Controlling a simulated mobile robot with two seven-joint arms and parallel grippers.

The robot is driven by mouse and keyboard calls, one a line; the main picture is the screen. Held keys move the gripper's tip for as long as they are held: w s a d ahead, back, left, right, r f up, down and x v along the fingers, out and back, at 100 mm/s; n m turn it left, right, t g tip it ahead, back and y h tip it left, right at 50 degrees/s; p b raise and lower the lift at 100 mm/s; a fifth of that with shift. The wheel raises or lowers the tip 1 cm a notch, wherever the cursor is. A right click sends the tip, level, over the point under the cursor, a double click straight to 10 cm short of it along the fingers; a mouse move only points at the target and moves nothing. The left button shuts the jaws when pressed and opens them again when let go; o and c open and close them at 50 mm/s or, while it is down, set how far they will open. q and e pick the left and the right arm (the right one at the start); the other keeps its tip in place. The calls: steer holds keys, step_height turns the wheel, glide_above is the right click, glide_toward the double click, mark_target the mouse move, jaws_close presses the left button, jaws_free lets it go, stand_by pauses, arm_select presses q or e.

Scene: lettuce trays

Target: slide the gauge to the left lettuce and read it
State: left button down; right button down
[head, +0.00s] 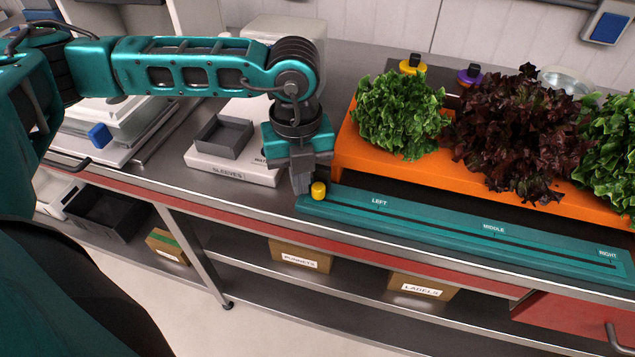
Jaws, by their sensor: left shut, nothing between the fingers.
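The teal gauge rail (440,226) lies along the front of the bench, marked LEFT, MIDDLE and RIGHT. A yellow knob (319,190) stands at its left end, left of the LEFT mark. My left gripper (301,190) points down just left of the knob, its fingers shut and empty; I cannot tell whether it touches the knob. The left lettuce (399,113) is green and leafy. A dark red lettuce (522,135) is in the middle and another green lettuce (614,150) is at the right edge, partly cut off. They sit on an orange tray (360,158) behind the rail. No reading is visible.
Yellow (412,66) and purple (470,75) black-topped items stand behind the lettuces. PUNNETS (300,256) and LABELS (420,287) boxes are on the lower shelf.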

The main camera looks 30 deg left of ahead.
arm_select(q)
steer(key=shift+w+d+b, duration=0.2)
steer(key=shift+w+d, duration=0.1)
steer(key=shift+d, duration=0.9)
steer(key=shift+w+d+b, duration=0.25)
steer(key=shift+w+d, duration=0.05)
steer(key=shift+d, duration=0.9)
steer(key=shift+w+d+b, duration=0.2)
steer(key=shift+w+d, duration=0.1)
steer(key=shift+d, duration=0.9)
steer(key=shift+w+d, duration=0.15)
steer(key=shift+d, duration=0.55)
steer(key=shift+w+d, duration=0.15)
steer(key=shift+d, duration=0.55)
steer(key=shift+a+b, duration=0.15)
steer(key=shift+b, duration=0.15)
steer(key=shift+s+a, duration=0.15)
steer(key=shift+a, duration=0.35)
steer(key=shift+d, duration=0.1)
